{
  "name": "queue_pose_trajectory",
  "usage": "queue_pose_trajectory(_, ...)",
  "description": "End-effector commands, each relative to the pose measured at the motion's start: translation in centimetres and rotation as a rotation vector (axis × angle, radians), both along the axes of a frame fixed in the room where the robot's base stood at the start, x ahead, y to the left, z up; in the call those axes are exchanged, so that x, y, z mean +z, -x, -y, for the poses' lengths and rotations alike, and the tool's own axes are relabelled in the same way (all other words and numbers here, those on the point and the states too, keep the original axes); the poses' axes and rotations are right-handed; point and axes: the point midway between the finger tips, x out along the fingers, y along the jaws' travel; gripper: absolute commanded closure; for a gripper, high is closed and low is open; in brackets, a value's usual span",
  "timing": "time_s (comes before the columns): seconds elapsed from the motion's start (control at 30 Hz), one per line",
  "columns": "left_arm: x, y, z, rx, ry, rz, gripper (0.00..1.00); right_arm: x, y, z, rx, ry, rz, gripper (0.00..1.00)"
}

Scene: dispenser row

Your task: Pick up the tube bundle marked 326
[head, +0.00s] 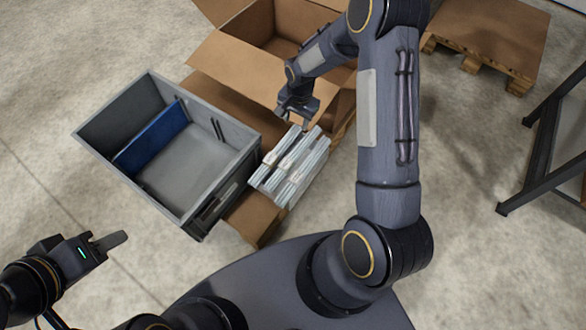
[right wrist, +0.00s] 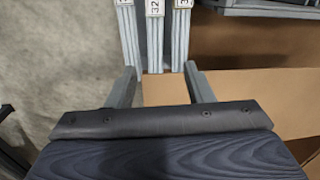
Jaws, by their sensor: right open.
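Several pale grey-white tube bundles (head: 290,166) lie side by side on cardboard between the grey crate and my base. In the right wrist view three bundles run up to white number labels at the top edge. The middle bundle (right wrist: 155,45) has a label starting "32"; its last digit is not readable, and the other labels are cut off. My right gripper (head: 304,122) is open and empty at the far end of the bundles. In its wrist view its fingertips (right wrist: 159,69) lie either side of the middle bundle's near end. My left gripper (head: 112,241) is far left, away from the bundles.
A grey crate (head: 228,139) with a blue divider (head: 152,137) stands left of the bundles. An open cardboard box (head: 222,62) stands behind them. A wooden pallet (head: 484,42) and a dark metal frame (head: 545,125) are at the right. The floor between is clear.

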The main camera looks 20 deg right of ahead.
Motion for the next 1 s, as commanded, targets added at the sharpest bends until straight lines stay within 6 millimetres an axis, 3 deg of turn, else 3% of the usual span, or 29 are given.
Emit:
queue_pose_trajectory(0.03, -2.3, 0.0, 0.0, 0.000, 0.000, 0.000, 0.64, -5.1, -0.2, -0.4, -0.020, 0.009, -0.025, 0.53)
queue_pose_trajectory(0.1, -3.3, 0.0, 0.0, 0.000, 0.000, 0.000, 0.64, -8.7, -0.4, -0.7, -0.047, 0.021, -0.042, 0.53)
queue_pose_trajectory(0.2, -4.1, 0.0, 0.0, 0.000, 0.000, 0.000, 0.64, -12.0, -0.5, -1.0, -0.074, 0.031, -0.057, 0.53)
queue_pose_trajectory(0.4, -4.8, 0.0, 0.0, 0.000, 0.000, 0.001, 0.64, -14.9, -0.4, -1.2, -0.089, 0.036, -0.067, 0.53)
queue_pose_trajectory(0.67, -5.6, 0.0, 0.0, 0.000, 0.000, 0.001, 0.64, -17.2, -0.2, -1.4, -0.089, 0.035, -0.066, 0.53)
queue_pose_trajectory(0.9, -7.2, 0.0, 0.0, 0.000, 0.000, 0.001, 0.64, -20.8, 0.2, -1.6, -0.089, 0.037, -0.065, 0.53)
queue_pose_trajectory(1.0, -7.3, 0.0, 0.0, 0.000, 0.000, 0.000, 0.64, -21.3, 0.2, -1.6, -0.087, 0.037, -0.064, 0.53)
